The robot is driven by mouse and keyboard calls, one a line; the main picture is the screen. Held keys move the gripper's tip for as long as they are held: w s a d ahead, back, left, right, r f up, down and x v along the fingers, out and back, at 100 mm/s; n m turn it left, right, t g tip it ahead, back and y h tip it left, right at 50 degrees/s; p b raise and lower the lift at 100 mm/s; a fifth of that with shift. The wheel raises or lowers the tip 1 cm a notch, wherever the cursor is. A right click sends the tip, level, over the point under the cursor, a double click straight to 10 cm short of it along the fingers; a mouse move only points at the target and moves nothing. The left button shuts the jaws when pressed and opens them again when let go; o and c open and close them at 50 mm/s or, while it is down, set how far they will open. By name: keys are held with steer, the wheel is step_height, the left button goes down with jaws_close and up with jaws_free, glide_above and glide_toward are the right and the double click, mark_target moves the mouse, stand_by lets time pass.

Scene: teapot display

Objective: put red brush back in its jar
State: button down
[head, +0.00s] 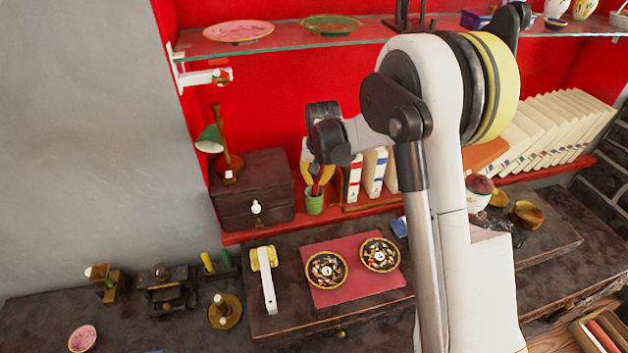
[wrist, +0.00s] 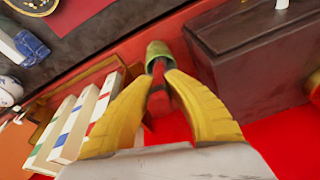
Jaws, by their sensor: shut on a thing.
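The red brush (wrist: 159,102) is between the two yellow fingers of my gripper (wrist: 160,79) in the wrist view, and the fingers are shut on it. The brush's far end reaches the mouth of the small green jar (wrist: 157,50); how deep it goes is hard to tell. In the head view the jar (head: 314,204) stands on the red shelf, with the brush (head: 317,184) upright just above it. My gripper (head: 318,176) is over the jar, partly hidden by my arm.
A dark wooden drawer box (head: 253,190) stands close left of the jar. White books (head: 374,172) stand close right. A green lamp (head: 210,138) is on the box. A glass shelf (head: 270,42) with plates runs above. Two patterned plates (head: 326,270) lie on a red mat in front.

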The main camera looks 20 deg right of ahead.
steer(key=shift+w+r+g, duration=0.1)
steer(key=shift+w+g, duration=1.2)
steer(key=shift+w, duration=0.05)
step_height(320, 180, down, 2)
steer(key=shift+b, duration=0.5)
steer(key=shift+s+f, duration=0.1)
steer(key=shift+f, duration=0.25)
steer(key=c, duration=1.5)
jaws_free()
